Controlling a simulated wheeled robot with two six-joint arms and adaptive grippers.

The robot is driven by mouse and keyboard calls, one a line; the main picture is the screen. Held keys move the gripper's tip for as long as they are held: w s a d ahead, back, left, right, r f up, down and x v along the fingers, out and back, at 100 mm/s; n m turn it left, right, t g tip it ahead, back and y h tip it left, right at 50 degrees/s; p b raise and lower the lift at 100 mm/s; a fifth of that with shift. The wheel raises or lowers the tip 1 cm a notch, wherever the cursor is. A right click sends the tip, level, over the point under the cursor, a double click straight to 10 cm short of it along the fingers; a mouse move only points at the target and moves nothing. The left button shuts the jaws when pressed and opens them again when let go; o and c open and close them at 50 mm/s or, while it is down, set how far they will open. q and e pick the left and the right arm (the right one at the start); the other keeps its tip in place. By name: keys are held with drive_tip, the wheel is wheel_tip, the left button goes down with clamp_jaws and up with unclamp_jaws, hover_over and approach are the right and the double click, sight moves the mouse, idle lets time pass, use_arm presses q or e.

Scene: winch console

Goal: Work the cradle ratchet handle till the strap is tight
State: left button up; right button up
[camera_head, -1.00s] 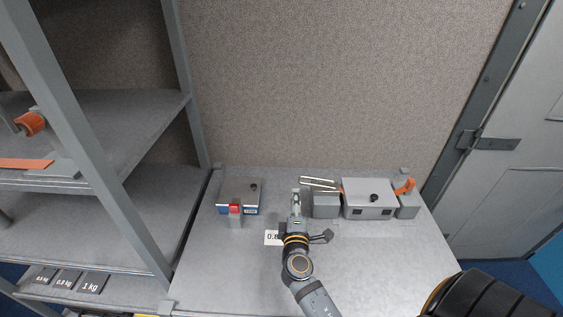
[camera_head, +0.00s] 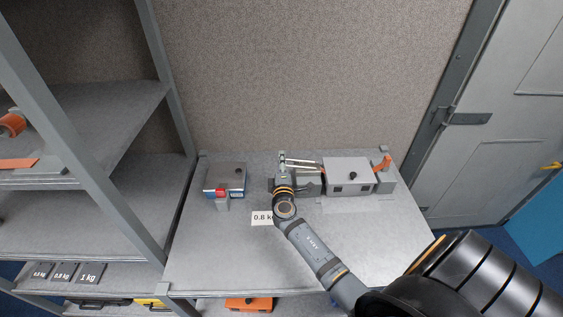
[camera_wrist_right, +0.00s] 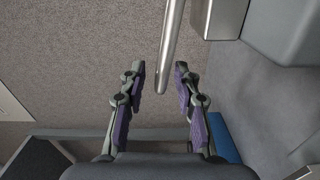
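The silver ratchet handle (camera_head: 303,162) extends left from the grey winch console (camera_head: 348,178) at the back of the table. An orange strap (camera_head: 383,163) shows at the console's right end. My right gripper (camera_head: 282,158) is at the handle's left end. In the right wrist view, my right gripper (camera_wrist_right: 160,78) is open, with purple-padded fingers. The handle's round bar (camera_wrist_right: 170,45) comes down from the top and its end lies between the fingertips, with gaps visible on both sides. Whether the strap is tight cannot be told. My left gripper is not in view.
A small grey-blue box (camera_head: 225,178) with a red-topped post (camera_head: 221,195) stands left on the table. Shelves (camera_head: 90,120) stand left, a wall behind. The front of the table (camera_head: 230,265) is clear.

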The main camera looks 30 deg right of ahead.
drive_tip(key=shift+c, duration=0.8)
clamp_jaws()
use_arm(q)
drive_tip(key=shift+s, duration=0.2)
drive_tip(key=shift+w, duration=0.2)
use_arm(e)
drive_tip(key=shift+r, duration=0.1)
